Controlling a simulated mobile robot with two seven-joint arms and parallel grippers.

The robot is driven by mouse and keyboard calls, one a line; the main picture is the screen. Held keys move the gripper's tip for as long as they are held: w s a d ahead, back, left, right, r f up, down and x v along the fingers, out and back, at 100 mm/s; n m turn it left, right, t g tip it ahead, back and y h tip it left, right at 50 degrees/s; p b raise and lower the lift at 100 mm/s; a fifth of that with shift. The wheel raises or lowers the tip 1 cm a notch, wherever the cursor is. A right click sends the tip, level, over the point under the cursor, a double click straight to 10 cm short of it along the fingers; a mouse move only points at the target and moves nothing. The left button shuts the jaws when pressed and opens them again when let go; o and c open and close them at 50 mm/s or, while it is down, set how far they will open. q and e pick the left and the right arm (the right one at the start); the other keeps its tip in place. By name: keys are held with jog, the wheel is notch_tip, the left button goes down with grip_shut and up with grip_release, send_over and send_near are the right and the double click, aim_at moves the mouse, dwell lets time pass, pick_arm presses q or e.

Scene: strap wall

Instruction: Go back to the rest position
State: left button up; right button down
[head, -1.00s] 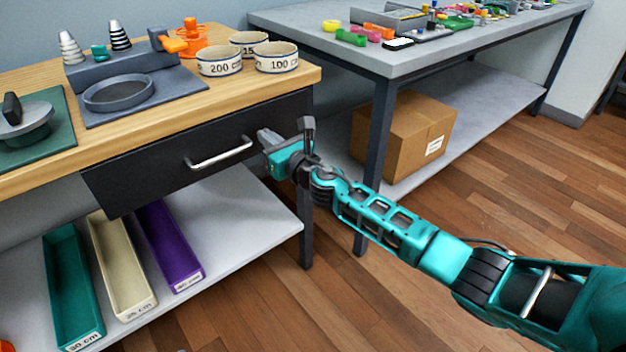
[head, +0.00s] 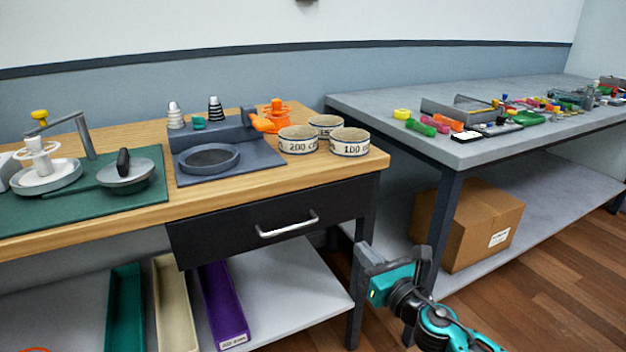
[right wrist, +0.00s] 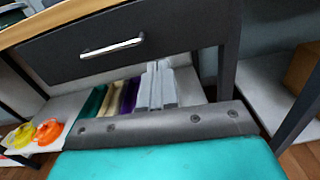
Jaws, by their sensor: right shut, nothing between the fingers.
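My right gripper (head: 385,258) is low at the lower right of the head view, in front of the wooden workbench (head: 300,180) and apart from it. It is shut and empty. In the right wrist view its grey fingers (right wrist: 157,88) show side by side, pointing at the space under the black drawer (right wrist: 100,45). The drawer front (head: 250,222) is closed in the head view, with a silver handle (head: 288,226). My left gripper shows in neither view.
On the lower shelf stand a teal bin (head: 124,310), a cream bin (head: 174,300) and a purple bin (head: 222,305). A grey table (head: 390,103) with many small parts stands right, a cardboard box (head: 480,225) on its shelf. Open wooden floor (head: 550,290) lies right.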

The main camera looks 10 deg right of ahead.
jog(key=s+a+f+n+g+h, duration=0.15)
jog(key=s+f+n, duration=0.25)
jog(key=s+n, duration=0.6)
jog(key=s+a+f+n+g, duration=0.1)
jog(key=s+f+n+g, duration=0.35)
jog(key=n, duration=0.95)
jog(key=s+a+f+n+h, duration=0.1)
jog(key=s+f+n, duration=0.4)
jog(key=s+n, duration=0.55)
pick_arm(q)
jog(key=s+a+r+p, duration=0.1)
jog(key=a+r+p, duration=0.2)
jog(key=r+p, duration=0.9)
jog(key=p, duration=0.4)
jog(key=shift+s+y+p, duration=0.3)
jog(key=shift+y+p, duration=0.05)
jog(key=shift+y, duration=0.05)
pick_arm(e)
jog(key=d+r+n+h, duration=0.1)
jog(key=d+r, duration=0.2)
jog(key=r, duration=0.9)
jog(key=shift+d, duration=0.15)
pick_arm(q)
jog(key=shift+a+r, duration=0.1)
pick_arm(e)
jog(key=shift+r, duration=0.1)
